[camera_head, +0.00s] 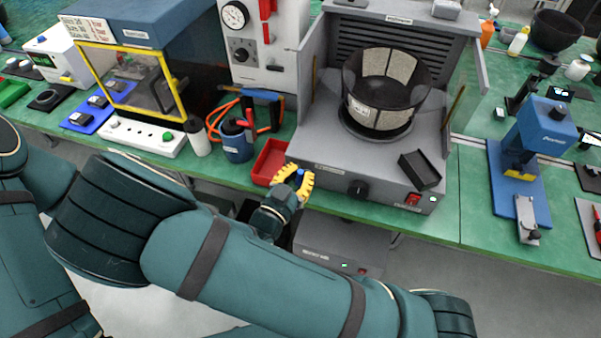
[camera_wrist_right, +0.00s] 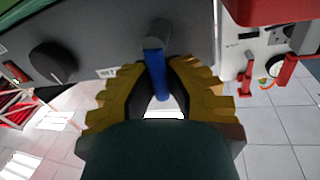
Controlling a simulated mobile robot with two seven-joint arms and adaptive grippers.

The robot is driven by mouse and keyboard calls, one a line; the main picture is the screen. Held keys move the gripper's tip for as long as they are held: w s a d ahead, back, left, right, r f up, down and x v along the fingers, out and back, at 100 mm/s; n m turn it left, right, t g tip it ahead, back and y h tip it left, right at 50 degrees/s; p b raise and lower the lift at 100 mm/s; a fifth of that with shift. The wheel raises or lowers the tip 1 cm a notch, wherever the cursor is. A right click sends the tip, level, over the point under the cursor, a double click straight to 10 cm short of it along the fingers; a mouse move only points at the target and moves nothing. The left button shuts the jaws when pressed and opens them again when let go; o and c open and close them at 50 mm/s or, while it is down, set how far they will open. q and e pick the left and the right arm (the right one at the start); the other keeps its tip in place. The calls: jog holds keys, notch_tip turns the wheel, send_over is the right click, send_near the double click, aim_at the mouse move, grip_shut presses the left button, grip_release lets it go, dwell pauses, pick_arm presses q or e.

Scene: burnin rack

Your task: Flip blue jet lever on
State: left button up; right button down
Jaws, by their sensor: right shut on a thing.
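The blue jet lever (camera_wrist_right: 155,72) sticks out from the front panel of the grey station (camera_head: 330,172), and a small blue bit of it (camera_head: 300,174) shows in the head view. My right gripper (camera_head: 293,178), with yellow ridged fingers, is at the left end of that panel. In the right wrist view my right gripper (camera_wrist_right: 160,90) has one finger on each side of the lever and is shut on it. The lever's tip points down between the fingers there. My left gripper is not in view.
A black knob (camera_head: 357,188) and a red lit switch (camera_head: 413,199) are on the same panel. A red tray (camera_head: 268,160) stands close left of the gripper. A blue cup (camera_head: 236,142) with tools is farther left.

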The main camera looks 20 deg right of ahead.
jog(key=shift+w+a+n+p, duration=0.1)
jog(key=shift+a+n+p, duration=0.15)
jog(key=shift+n, duration=0.55)
jog(key=c, duration=1)
grip_release()
jog(key=v, duration=1.2)
jog(key=shift+f, duration=0.15)
